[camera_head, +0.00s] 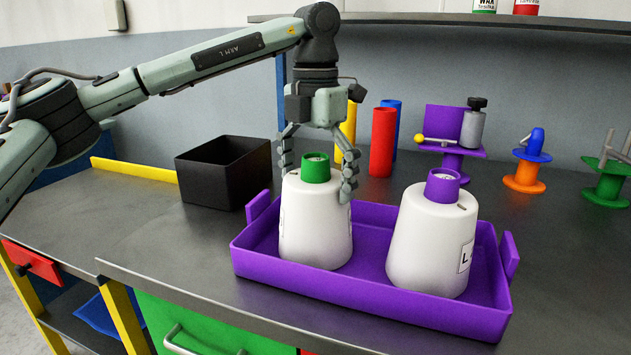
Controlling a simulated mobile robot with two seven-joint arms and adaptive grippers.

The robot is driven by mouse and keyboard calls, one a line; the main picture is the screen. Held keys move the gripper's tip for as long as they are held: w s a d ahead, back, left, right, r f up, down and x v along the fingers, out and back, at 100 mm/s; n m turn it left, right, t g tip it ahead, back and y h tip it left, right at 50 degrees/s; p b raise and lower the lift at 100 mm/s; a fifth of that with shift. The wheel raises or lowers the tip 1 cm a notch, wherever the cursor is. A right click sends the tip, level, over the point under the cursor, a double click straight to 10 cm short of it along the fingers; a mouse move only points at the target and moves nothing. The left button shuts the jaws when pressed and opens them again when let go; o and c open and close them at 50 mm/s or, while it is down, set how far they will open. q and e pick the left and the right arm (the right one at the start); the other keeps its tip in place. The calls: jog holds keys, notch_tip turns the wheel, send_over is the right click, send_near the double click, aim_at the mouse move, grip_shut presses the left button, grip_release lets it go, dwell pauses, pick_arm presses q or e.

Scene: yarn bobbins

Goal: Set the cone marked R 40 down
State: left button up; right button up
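A white cone with a green top (315,225) is upright in the left part of the purple tray (370,300). Its label is turned away at its left edge, so its marking cannot be read. My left gripper (318,177) reaches down from above, with its fingers on both sides of the cone's upper body, seemingly touching it. The cone's base appears to be at the tray floor, though the contact is hard to see. A second white cone with a purple top (425,240) stands in the right part, its label starting with "L". My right gripper is out of view.
A black open box (222,180) stands left of the tray. Behind are red (382,142), yellow and blue cylinders. A purple stand (455,152), orange spool (524,178) and green spool (606,185) are at the right. A shelf (430,18) crosses above. Bare worktop lies left of the tray.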

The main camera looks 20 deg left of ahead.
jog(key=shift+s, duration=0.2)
pick_arm(q)
jog(key=shift+r, duration=0.15)
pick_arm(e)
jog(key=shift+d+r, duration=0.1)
pick_arm(q)
jog(key=shift+r, duration=0.25)
notch_tip(320, 180, up, 8)
jog(key=shift+r, duration=0.25)
notch_tip(320, 180, up, 2)
jog(key=shift+r+p, duration=0.2)
jog(key=shift+p, duration=0.4)
jog(key=shift+r, duration=0.35)
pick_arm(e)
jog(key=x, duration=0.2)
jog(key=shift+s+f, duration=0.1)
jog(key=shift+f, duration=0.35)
